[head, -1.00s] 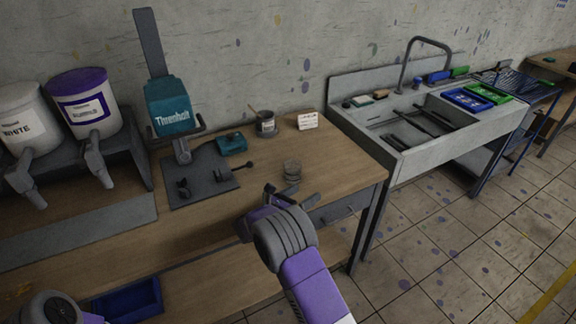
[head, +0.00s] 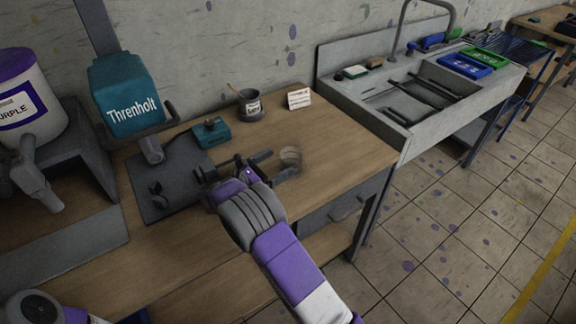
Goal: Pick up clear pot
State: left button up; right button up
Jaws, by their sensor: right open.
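The clear pot (head: 291,155) is a small, see-through round cup on the wooden table, right of the middle in the head view. My right gripper (head: 279,165) is open, and its two fingers point right toward the pot. The fingertips are close to the pot's left side; I cannot tell whether they touch it. Part of my left arm shows at the bottom left, but its gripper is out of view.
A teal Threnholt machine (head: 125,97) stands left on a dark base plate (head: 168,183). Behind are a teal box (head: 211,133), a grey cup with a stick (head: 250,107) and a white card (head: 299,98). A sink (head: 425,95) stands right of the table.

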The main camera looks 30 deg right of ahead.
aim_at(299, 155)
jog(key=shift+w+d+f, duration=0.2)
jog(key=shift+d+f, duration=0.05)
jog(key=shift+d, duration=0.35)
jog(key=d, duration=0.2)
jog(key=d+b, duration=0.1)
jog(key=d, duration=0.2)
jog(key=shift+d+f, duration=0.2)
jog(key=shift+d, duration=0.1)
jog(key=shift+w+d, duration=0.1)
jog(key=shift+d, duration=0.3)
jog(key=c, duration=0.9)
